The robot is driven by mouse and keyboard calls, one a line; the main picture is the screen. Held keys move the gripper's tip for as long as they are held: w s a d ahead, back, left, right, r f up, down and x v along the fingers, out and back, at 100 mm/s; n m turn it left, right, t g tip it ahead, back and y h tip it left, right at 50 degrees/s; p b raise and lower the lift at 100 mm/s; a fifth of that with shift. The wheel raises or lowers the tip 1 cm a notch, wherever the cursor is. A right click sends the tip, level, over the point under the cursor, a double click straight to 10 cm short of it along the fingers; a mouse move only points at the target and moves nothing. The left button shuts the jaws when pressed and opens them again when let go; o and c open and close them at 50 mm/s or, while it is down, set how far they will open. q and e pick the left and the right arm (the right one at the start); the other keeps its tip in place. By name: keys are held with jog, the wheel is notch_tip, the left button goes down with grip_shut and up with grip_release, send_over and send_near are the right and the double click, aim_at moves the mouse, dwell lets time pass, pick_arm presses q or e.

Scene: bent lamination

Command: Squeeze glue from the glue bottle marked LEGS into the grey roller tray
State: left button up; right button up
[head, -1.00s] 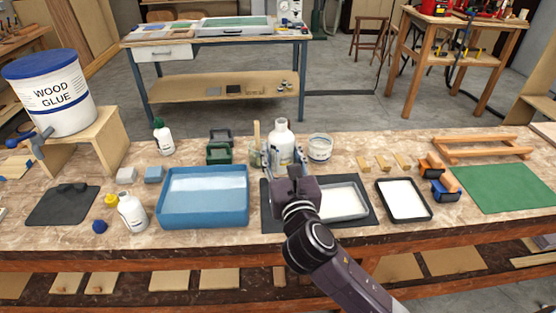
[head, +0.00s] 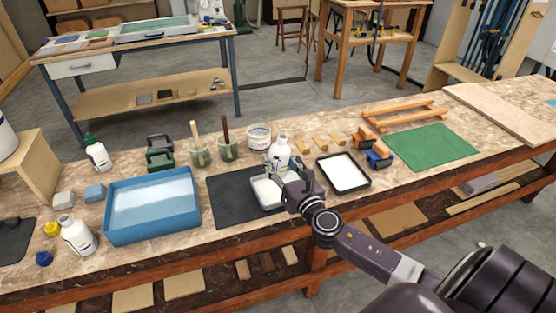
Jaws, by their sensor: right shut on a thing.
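My right gripper (head: 279,172) is shut on a white glue bottle (head: 281,147). The bottle looks about upright, with its neck up; its lower part is hidden behind the gripper, and I cannot read any marking on it. The grey roller tray (head: 262,204) lies on a dark mat (head: 229,207), with a pale inside, partly covered by my gripper. The bottle appears near or above the tray's back part; its height over it is hard to tell. My left gripper is not in view.
A blue water tray (head: 119,236) stands left of the mat, a black tray (head: 366,184) right of it. Brush jars (head: 199,157) and a white tub (head: 259,136) stand behind. Other white bottles (head: 78,238) stand at left. A green mat (head: 432,147) lies at right.

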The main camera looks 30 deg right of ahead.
jog(key=shift+w+a+r+m+b, duration=0.15)
jog(key=shift+a+m, duration=0.5)
jog(key=shift+m, duration=3.85)
jog(key=shift+a+r+m+b, duration=0.1)
jog(key=shift+a+m, duration=0.6)
jog(key=shift+m, duration=3.8)
jog(key=shift+w+a+r+m+b, duration=0.15)
jog(key=shift+a+m, duration=0.5)
jog(key=shift+m, duration=3.85)
jog(key=o, duration=0.6)
jog(key=c, duration=0.6)
jog(key=shift+o, duration=0.2)
